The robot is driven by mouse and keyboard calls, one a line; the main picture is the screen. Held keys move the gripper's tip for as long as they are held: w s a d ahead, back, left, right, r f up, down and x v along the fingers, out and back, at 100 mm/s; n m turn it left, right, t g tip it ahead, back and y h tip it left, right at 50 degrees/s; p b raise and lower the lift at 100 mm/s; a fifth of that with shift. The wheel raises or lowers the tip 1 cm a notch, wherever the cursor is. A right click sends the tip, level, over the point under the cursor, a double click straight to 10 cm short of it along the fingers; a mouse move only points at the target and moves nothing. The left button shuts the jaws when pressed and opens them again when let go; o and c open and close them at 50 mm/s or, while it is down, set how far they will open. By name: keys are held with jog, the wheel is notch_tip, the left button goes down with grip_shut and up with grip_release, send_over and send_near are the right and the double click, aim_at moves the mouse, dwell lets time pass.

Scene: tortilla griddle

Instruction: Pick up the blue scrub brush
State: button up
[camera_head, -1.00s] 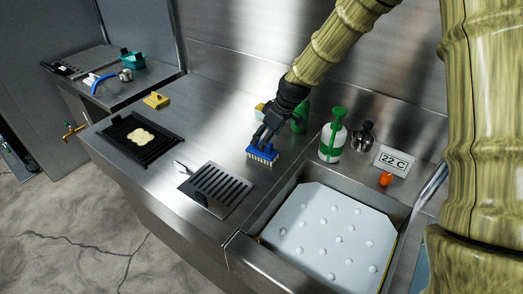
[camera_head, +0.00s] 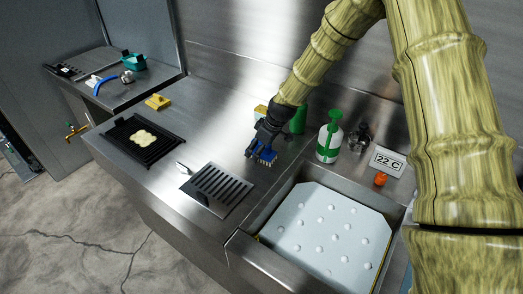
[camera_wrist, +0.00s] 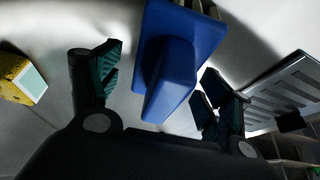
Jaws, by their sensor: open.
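The blue scrub brush (camera_head: 265,154) stands bristles down on the steel counter, left of the sink. In the wrist view its blue handle and body (camera_wrist: 178,62) lie between the two fingers. My gripper (camera_head: 257,148) is at the brush, partly covering it in the head view. In the wrist view my gripper (camera_wrist: 158,85) is open, one finger on each side of the handle, with a visible gap at the left finger. The right finger is close to the brush; whether it touches is unclear.
A green-and-white bottle (camera_head: 329,138) stands right of the brush. A yellow sponge (camera_wrist: 20,78) shows at the left of the wrist view.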

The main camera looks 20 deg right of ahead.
jog(key=shift+w+a+f, duration=0.15)
jog(key=shift+f, duration=0.2)
jog(key=c, duration=1.3)
jog(key=shift+r, duration=0.15)
jog(key=shift+r+b, duration=0.65)
jog(key=shift+r, duration=0.2)
jog(key=shift+s+r+b, duration=0.35)
jog(key=shift+r+b, duration=0.1)
jog(key=shift+r, duration=0.3)
jog(key=s+b, duration=0.1)
jog(key=s, duration=0.4)
jog(key=s+d+r+b, duration=0.1)
jog(key=s, duration=0.4)
jog(key=s+b, duration=0.2)
jog(key=s, duration=0.3)
jog(key=shift+s+d+r, duration=0.2)
jog(key=shift+d+r, duration=0.05)
jog(key=shift+r, duration=0.05)
